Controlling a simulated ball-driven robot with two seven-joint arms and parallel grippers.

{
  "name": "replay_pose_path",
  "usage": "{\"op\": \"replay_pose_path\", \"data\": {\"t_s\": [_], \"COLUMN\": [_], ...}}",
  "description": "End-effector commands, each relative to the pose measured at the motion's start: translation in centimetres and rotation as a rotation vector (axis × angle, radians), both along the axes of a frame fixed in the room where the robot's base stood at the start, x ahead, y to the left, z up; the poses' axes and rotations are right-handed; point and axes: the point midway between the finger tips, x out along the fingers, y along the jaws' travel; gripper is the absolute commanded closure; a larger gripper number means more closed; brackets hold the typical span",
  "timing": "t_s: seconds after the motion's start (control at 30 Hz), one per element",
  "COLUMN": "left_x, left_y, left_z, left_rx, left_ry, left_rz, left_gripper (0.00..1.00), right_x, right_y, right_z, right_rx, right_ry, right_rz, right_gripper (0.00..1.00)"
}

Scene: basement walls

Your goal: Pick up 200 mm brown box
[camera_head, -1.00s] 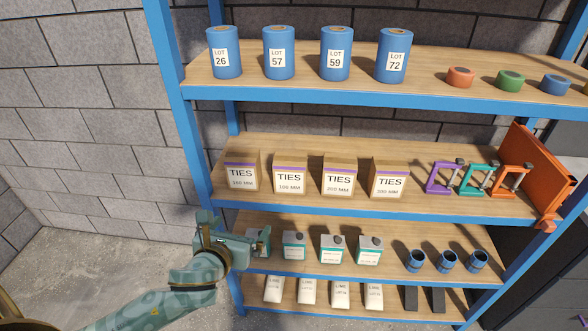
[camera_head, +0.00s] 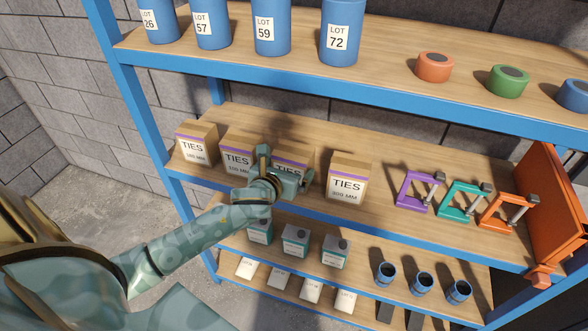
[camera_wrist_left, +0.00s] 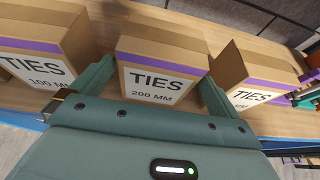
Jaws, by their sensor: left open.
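The brown 200 mm box, with a purple stripe and a TIES label, stands upright on the middle shelf. In the wrist view the box (camera_wrist_left: 162,68) is centred, its "200 MM" label readable. In the head view the box (camera_head: 292,163) is third from the left, its lower front hidden by my left gripper. My left gripper (camera_head: 285,170) is open in front of it. In the wrist view the fingers of the gripper (camera_wrist_left: 157,82) stand on either side of the box's front; I cannot tell whether they touch it. My right gripper is not in view.
Similar TIES boxes stand close on both sides: one to the left (camera_head: 237,152) and one to the right (camera_head: 347,178). Coloured clamps (camera_head: 460,203) are further right. The upper shelf (camera_head: 385,75) overhangs with blue cans. Cartons (camera_head: 296,240) and cups (camera_head: 421,284) are below.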

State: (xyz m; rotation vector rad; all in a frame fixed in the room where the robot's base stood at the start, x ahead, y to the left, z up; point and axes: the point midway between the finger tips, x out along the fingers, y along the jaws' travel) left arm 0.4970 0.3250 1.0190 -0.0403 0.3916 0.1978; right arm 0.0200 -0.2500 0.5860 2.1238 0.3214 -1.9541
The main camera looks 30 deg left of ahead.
Motion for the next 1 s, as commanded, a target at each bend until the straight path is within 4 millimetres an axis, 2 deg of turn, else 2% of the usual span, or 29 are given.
{"op": "replay_pose_path", "data": {"t_s": [0.17,0.3,0.43,0.7,0.87,1.0], "left_x": [1.3,3.2,4.7,5.0,5.0,5.1], "left_y": [0.3,0.7,1.0,1.1,1.1,1.1], "left_z": [-0.8,-2.3,-2.8,-2.7,-2.7,-2.6], "left_rx": [-0.001,-0.002,0.000,0.001,0.001,0.000], "left_ry": [0.000,0.001,0.000,0.000,0.000,-0.002], "left_rz": [0.001,0.001,-0.001,-0.001,-0.001,-0.001], "left_gripper": [0.00,0.00,0.00,0.00,0.44,0.47], "right_x": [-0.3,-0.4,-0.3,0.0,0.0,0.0], "right_y": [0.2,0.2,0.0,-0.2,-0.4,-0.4], "right_z": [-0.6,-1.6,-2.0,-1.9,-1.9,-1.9], "right_rx": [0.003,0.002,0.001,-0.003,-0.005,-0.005], "right_ry": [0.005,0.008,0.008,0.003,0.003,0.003], "right_rz": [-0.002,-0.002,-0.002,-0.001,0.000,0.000], "right_gripper": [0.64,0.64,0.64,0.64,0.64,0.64]}}
